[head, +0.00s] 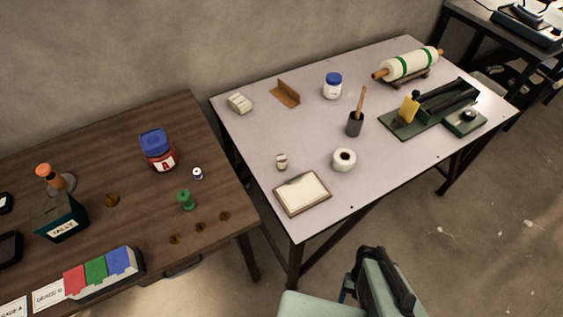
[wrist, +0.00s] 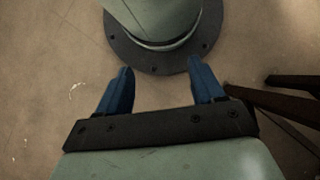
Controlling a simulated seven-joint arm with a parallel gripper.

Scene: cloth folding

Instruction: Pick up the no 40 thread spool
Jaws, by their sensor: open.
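No number 40 can be read on anything in the head view, so I cannot tell for sure which item is the no 40 thread spool. A small pale spool-like piece (head: 282,161) stands on the light table, behind the clipboard. A small white and dark-blue piece (head: 197,173) stands on the brown table, and a larger white roll (head: 343,160) stands on the light table. My gripper (wrist: 162,84) is open and empty, its two blue fingers apart above the floor. In the head view my arm is at the bottom, in front of the light table and away from these items.
The light table (head: 250,135) also bears a clipboard (head: 302,193), a dark cup with a brush (head: 355,122), a white jar (head: 332,86) and a rolling pin (head: 408,65). The brown table (head: 105,135) holds a red jar (head: 158,151) and a green piece (head: 187,200).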

